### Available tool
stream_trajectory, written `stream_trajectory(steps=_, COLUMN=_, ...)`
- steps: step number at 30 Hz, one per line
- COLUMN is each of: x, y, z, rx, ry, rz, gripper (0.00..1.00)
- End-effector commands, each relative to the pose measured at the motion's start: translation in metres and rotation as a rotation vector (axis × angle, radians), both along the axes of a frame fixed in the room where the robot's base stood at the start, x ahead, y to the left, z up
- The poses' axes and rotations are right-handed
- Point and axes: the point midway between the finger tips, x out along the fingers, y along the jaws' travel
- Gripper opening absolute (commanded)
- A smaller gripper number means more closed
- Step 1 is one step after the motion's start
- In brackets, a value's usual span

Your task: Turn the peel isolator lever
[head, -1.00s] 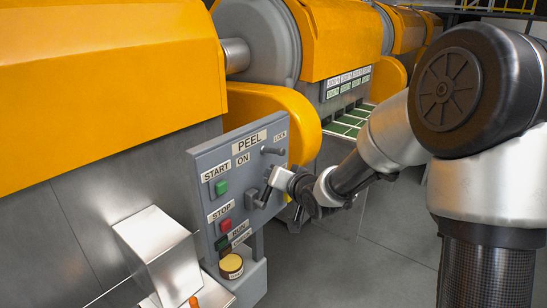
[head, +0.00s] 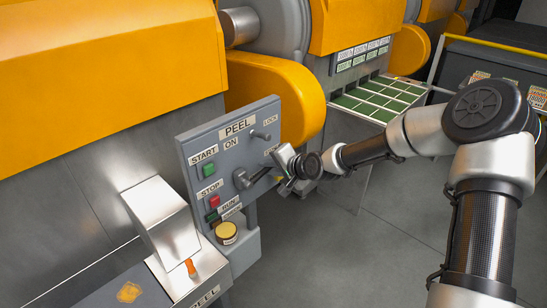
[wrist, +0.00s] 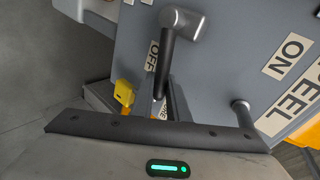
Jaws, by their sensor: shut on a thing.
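The grey control panel (head: 223,165) marked PEEL carries the isolator lever (head: 258,176). The lever's dark handle points right and slightly up from its pivot, toward the OFF side. My gripper (head: 286,168) is shut on the outer end of the handle. In the wrist view the lever (wrist: 163,65) runs from its grey pivot down beside the OFF label (wrist: 152,57) to my gripper (wrist: 158,122). The ON label (head: 230,144) is above the pivot.
A short locking peg (head: 261,135) sticks out under the LOCK label. START (head: 208,170) and STOP (head: 214,200) buttons and a round yellow-topped knob (head: 226,231) are at the panel's left and bottom. A yellow tag (wrist: 124,92) is close to the gripper.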

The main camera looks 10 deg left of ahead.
Motion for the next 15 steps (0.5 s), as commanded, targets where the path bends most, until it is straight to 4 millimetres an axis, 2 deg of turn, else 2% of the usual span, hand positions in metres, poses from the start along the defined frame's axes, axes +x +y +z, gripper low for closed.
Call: stream_trajectory(steps=15, x=0.001, y=0.001, z=-0.017, rx=0.131, ry=0.163, rz=-0.002, gripper=0.00)
